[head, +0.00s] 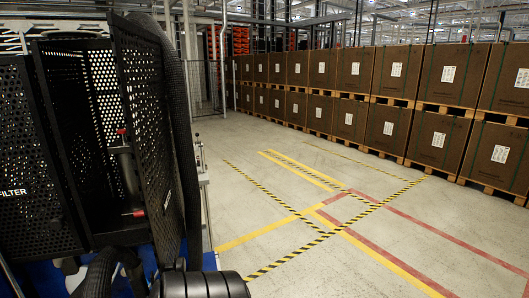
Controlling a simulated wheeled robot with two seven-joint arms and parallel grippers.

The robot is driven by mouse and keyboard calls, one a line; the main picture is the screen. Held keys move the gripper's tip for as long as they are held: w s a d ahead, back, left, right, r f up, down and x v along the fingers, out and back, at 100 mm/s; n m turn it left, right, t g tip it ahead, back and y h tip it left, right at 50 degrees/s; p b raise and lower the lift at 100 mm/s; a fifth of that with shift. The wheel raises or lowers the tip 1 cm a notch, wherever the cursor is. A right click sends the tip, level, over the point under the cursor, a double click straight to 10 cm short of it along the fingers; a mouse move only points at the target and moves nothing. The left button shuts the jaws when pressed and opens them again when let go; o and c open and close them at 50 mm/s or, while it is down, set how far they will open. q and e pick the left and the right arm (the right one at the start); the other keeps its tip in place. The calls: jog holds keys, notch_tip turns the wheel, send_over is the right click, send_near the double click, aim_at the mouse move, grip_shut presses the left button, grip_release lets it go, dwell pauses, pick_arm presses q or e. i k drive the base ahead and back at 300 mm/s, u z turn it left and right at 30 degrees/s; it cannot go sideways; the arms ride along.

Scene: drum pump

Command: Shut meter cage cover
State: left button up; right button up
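The black perforated meter cage stands at the left of the head view. A tall perforated panel with partly readable white lettering, apparently the meter cage cover (147,110), stands swung out toward me, seen at a steep angle. A dark gap lies between it and the perforated panel marked FILTER (22,170). Inside the gap is a dark upright part with a red cap (121,131) at its top and a red piece at its foot. Neither of my grippers can be made out in this view.
A thick black corrugated hose (182,140) runs down just right of the cover. A black ribbed cylinder (205,286) is at the bottom edge. Brown boxes on pallets (350,118) line the right and back. The marked floor (270,190) between is clear.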

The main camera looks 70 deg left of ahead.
aim_at(137, 54)
jog(key=z, duration=0.15)
jog(key=i, duration=1.2)
jog(key=u, duration=4.25)
